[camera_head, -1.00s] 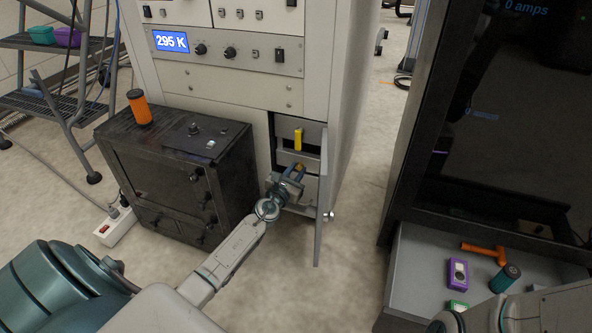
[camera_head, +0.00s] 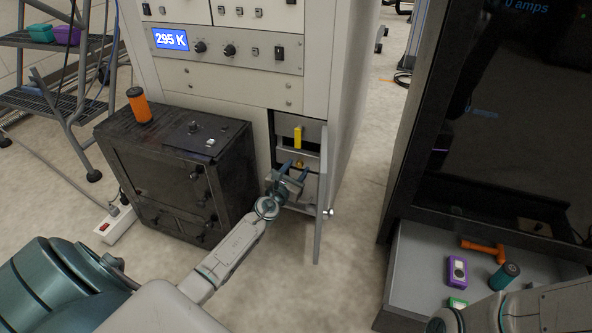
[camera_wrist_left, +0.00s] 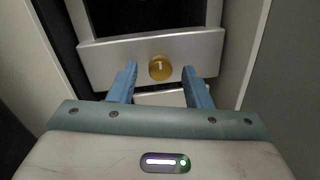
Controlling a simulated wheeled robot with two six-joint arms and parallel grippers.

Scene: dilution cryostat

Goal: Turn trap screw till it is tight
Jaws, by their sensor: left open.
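The trap screw (camera_wrist_left: 160,67) is a round brass knob with a pale upright mark, set in a light metal front plate (camera_wrist_left: 105,62) inside the open cabinet compartment. It shows small in the head view (camera_head: 299,163), just beyond my left gripper (camera_head: 293,170). In the left wrist view my left gripper (camera_wrist_left: 158,82) has its two blue fingers spread, one on each side below the screw. The fingers look clear of the screw. My right arm (camera_head: 520,312) shows at the lower right, but its gripper is out of the picture.
An open door (camera_head: 322,200) stands close to the right of my left gripper. A yellow handle (camera_head: 298,137) is above the screw. A black box (camera_head: 165,170) stands left of the compartment. An open drawer (camera_head: 420,255) at right holds an orange tool (camera_head: 485,248) and small items.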

